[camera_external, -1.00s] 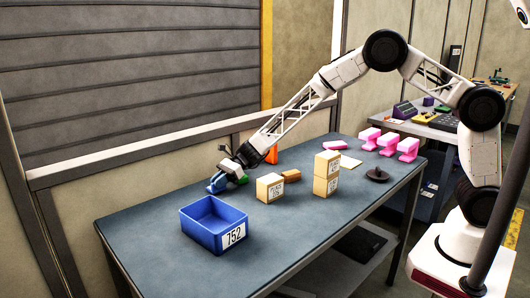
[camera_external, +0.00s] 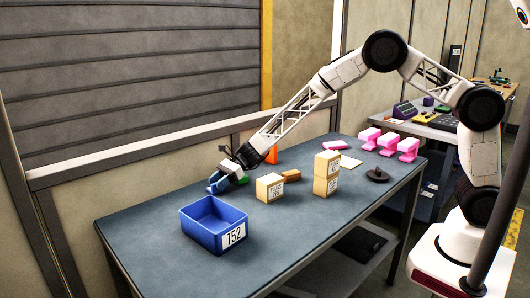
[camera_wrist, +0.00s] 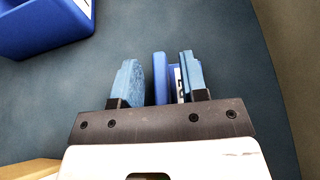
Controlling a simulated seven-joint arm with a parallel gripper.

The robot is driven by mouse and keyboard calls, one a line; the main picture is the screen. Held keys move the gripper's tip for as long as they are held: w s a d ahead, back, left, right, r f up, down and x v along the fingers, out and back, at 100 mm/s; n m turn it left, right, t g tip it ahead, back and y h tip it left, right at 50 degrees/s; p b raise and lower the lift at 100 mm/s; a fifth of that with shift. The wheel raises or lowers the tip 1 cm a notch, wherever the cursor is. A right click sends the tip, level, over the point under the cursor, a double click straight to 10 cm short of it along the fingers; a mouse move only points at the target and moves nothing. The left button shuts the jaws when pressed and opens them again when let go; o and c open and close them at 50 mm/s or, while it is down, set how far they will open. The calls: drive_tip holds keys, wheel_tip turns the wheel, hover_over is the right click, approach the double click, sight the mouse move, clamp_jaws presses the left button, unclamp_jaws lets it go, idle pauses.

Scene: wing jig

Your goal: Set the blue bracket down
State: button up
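The blue bracket (camera_wrist: 160,78) is between my gripper's two light-blue fingers in the wrist view. A gap shows between it and the left finger; the right finger overlaps its labelled side, so contact there is unclear. My gripper (camera_wrist: 160,82) is open around it. In the external view the bracket (camera_external: 221,187) is a small dark blue shape low at the fingers, near the table top (camera_external: 150,215), partly hidden by my gripper (camera_external: 222,179). It appears to rest on the table.
A blue bin (camera_external: 200,232) labelled 752 stands in front of my gripper. Pink brackets (camera_external: 388,143) are farther right. An orange piece (camera_external: 272,155) stands behind.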

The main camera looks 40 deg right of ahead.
drive_tip(key=shift+d+r, duration=0.1)
drive_tip(key=shift+r, duration=0.05)
drive_tip(key=v, duration=1.1)
drive_tip(key=shift+d+r, duration=0.1)
drive_tip(key=shift+d, duration=0.3)
drive_tip(key=shift+d+r, duration=0.1)
idle(0.3)
drive_tip(key=shift+s+d+r, duration=0.15)
drive_tip(key=shift+d+r, duration=0.05)
drive_tip(key=shift+r, duration=0.05)
drive_tip(key=s+d+r+n+h, duration=0.3)
drive_tip(key=s+d+r+n, duration=0.2)
drive_tip(key=s+d+r, duration=0.45)
drive_tip(key=s+d+r+n+h, duration=0.3)
drive_tip(key=s+d+r+n, duration=0.3)
drive_tip(key=s+d, duration=0.55)
drive_tip(key=s+d+r+n+t+h, duration=0.2)
drive_tip(key=s+d+n+h, duration=0.4)
drive_tip(key=s+d, duration=1.7)
drive_tip(key=s+h, duration=0.1)
drive_tip(key=s, duration=0.2)
drive_tip(key=shift+s+d+n+t+h, duration=0.15)
drive_tip(key=shift+d+n+t+h, duration=0.15)
drive_tip(key=shift+d+n, duration=0.1)
